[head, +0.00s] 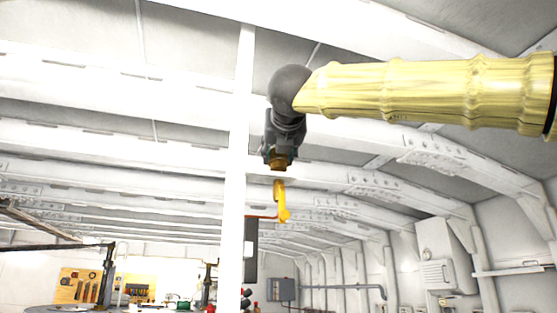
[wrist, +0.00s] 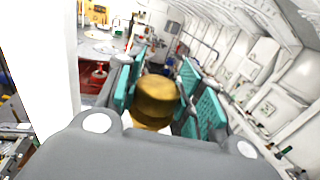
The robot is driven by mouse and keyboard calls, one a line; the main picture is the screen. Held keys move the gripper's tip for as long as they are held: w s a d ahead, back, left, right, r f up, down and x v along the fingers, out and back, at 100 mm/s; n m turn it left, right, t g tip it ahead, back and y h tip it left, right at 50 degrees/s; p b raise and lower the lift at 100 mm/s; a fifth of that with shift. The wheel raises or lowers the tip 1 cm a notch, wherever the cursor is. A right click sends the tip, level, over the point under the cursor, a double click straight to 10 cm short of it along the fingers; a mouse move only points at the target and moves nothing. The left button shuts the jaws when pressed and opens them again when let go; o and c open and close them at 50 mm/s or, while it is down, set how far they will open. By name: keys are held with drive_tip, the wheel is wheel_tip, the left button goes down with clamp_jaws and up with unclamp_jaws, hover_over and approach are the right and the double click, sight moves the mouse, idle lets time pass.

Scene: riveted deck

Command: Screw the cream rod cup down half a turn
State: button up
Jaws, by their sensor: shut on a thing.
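My gripper (head: 278,158) points down in the middle of the head view, high against the white ribbed ceiling. Its teal finger pads show in the wrist view (wrist: 160,90), one on each side of a brass-coloured round piece (wrist: 155,100). The gripper is shut on this piece, which also shows as a small brass patch at the fingertips in the head view (head: 278,162). A small pale part shows under the piece in the wrist view. I cannot make out a cream cup or its thread for certain. A yellow hook-like part (head: 281,203) shows just below the gripper.
A white vertical post (head: 237,180) stands left of the gripper. A dark narrow panel (head: 250,250) is beside it. A tool board (head: 82,287) and benches are at the lower left. White wall boxes (head: 445,255) line the right. The air right of the gripper looks clear.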

drive_tip(key=shift+r+m+h+b, duration=0.1)
drive_tip(key=shift+m+h+b, duration=0.2)
drive_tip(key=shift+m+h, duration=0.6)
drive_tip(key=shift+d+h, duration=0.1)
drive_tip(key=shift+h, duration=0.3)
drive_tip(key=o, duration=1)
drive_tip(key=shift+w, duration=0.1)
drive_tip(key=shift+o, duration=0.2)
drive_tip(key=s, duration=1.2)
drive_tip(key=shift+a, duration=0.25)
